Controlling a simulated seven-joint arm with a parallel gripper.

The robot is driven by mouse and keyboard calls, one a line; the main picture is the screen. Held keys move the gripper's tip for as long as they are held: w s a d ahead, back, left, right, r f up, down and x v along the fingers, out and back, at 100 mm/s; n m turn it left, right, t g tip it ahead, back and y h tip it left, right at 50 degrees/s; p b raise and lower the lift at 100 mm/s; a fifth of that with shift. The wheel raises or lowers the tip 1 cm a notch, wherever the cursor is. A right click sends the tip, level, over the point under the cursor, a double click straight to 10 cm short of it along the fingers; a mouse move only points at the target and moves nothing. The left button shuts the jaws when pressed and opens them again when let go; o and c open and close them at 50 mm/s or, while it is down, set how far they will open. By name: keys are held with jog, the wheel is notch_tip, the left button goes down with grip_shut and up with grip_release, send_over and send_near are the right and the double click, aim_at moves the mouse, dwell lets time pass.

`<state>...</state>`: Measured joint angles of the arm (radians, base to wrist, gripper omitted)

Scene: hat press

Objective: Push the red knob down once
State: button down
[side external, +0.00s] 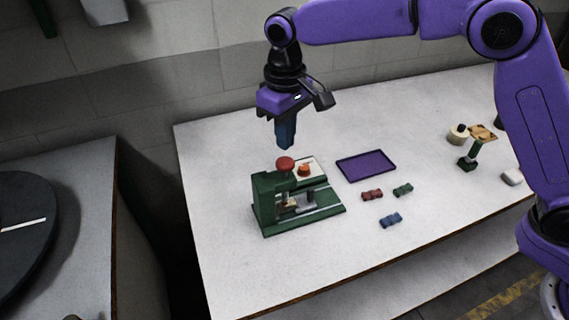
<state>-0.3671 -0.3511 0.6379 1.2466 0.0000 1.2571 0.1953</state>
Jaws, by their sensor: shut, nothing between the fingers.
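The green hat press (264,205) stands on the white table, left of its middle. Its round red knob (285,163) sits on top at the upper left of the press. A smaller orange-red piece (304,170) shows on a white plate just right of the knob. My gripper (286,146) points straight down above the press, with its blue fingers shut and empty. The fingertips appear just above the red knob in the picture; a small gap seems to separate them, but its exact size cannot be told from this one view.
A purple tray (366,167) lies right of the press. Small red (372,195), green (403,190) and blue (390,221) toy-like pieces lie near it. A green stand (470,160) and a white block (512,177) are farther right. The table's front left is clear.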

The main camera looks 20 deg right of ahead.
jog(key=shift+r, duration=2.6)
dwell(1.7)
jog(key=shift+s+d, duration=0.1)
jog(key=s+d+f+n, duration=0.3)
jog(key=s+d, duration=1.1)
jog(key=s, duration=0.1)
jog(key=s+d+f+n, duration=0.3)
jog(key=s+d, duration=1.2)
jog(key=shift+s+d+f+n, duration=0.15)
jog(key=shift+s+d+n, duration=0.1)
jog(key=shift+n, duration=0.05)
